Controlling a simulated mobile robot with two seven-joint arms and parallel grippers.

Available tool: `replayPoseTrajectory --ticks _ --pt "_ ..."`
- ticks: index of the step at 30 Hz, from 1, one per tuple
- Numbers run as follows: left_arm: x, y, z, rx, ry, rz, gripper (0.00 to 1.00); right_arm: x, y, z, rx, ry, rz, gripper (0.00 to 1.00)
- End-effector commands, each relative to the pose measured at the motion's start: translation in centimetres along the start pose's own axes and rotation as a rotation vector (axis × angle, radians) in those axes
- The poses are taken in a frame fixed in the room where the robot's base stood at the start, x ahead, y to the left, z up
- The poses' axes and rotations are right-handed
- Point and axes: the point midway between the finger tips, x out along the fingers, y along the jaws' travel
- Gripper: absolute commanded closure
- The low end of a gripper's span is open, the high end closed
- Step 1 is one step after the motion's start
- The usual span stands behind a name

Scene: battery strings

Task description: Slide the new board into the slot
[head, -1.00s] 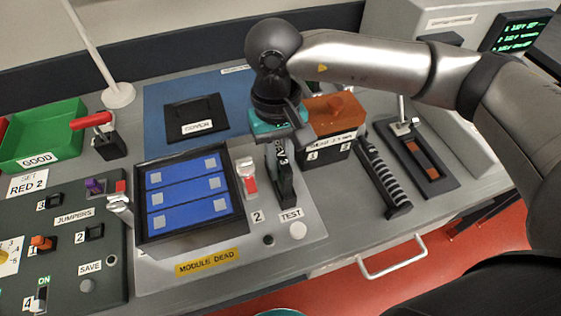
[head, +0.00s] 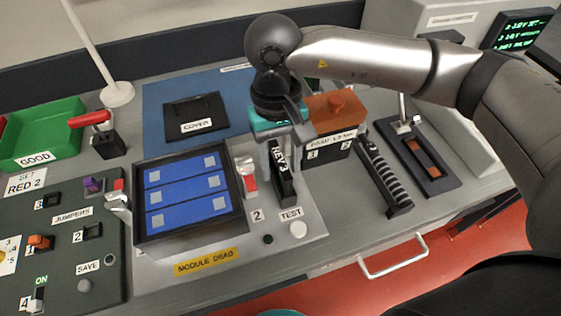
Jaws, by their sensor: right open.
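A dark upright board marked REV 3 (head: 281,178) stands on the grey panel, just right of the blue-celled module (head: 190,191). My right gripper (head: 281,141) is directly above the board's top end, pointing down. Its fingers are open, one on each side of the board's top. Whether they touch it is hard to tell. The slot under the board is hidden by the board itself, so I cannot tell how deep it sits. My left gripper is not in view.
A box with a brown top (head: 336,106) stands close right of the gripper. A black ribbed rack (head: 384,178) is further right. A red-tipped latch (head: 248,178) sits between module and board. A black COVER plate (head: 196,117) lies on the blue mat (head: 233,85).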

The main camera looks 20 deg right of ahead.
Motion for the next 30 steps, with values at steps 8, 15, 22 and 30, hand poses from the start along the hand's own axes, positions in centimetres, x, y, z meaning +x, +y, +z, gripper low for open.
replayPoseTrajectory --ticks 8,15,22,30 --pt "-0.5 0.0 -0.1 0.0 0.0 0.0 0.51 -5.8 -0.1 -0.1 -0.001 0.008 -0.002 0.46" --pt "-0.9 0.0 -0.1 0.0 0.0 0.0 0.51 -11.3 -0.1 -0.1 0.0 0.005 -0.002 0.46" --pt "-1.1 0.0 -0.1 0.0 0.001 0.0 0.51 -14.2 0.0 0.0 0.0 0.002 0.0 0.46" --pt "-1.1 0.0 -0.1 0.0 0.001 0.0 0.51 -14.7 0.0 0.0 -0.001 0.001 -0.001 0.46"
